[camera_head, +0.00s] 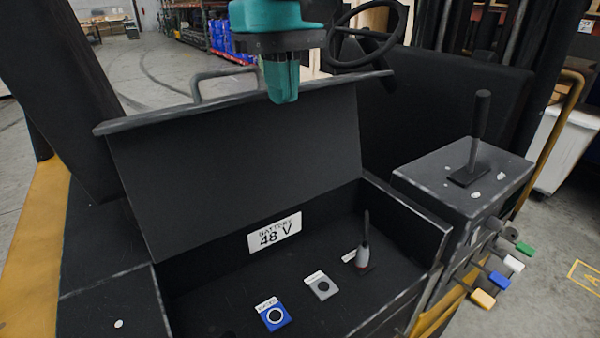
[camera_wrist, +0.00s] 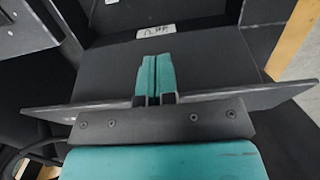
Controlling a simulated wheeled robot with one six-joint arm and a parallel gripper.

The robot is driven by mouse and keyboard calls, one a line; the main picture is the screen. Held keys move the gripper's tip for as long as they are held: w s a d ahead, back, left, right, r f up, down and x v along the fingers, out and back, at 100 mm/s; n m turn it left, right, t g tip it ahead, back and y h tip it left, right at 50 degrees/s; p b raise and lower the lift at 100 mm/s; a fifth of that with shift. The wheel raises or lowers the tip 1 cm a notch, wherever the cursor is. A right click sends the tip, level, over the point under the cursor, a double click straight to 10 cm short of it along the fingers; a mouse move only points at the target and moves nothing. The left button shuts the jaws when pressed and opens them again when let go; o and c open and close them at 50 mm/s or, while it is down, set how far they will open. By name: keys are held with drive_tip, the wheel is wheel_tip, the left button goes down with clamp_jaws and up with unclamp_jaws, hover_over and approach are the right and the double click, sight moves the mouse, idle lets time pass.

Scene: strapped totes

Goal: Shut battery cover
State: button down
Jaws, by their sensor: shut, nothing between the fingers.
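The battery cover (camera_head: 240,160) is a dark panel standing raised and tilted above the open battery compartment (camera_head: 215,290), with a bar handle on its far upper side. The cover also shows in the wrist view (camera_wrist: 210,70). My teal gripper (camera_head: 284,100) is shut and empty, with its fingers pointing down at the cover's upper edge. In the wrist view the shut fingers (camera_wrist: 154,62) reach past that edge over the cover's face. I cannot tell whether they touch it.
Inside the compartment are a "48 V" label (camera_head: 274,233), a blue key switch (camera_head: 273,316), a grey switch (camera_head: 321,286) and a small lever (camera_head: 363,255). A steering wheel (camera_head: 366,35) stands behind. A lever console (camera_head: 465,180) stands at the right.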

wheel_tip(320, 180, down, 10)
drive_tip(key=s+d+b, duration=0.2)
drive_tip(key=b, duration=0.7)
drive_tip(key=shift+s+r, duration=0.25)
drive_tip(key=shift+s, duration=0.15)
idle(0.9)
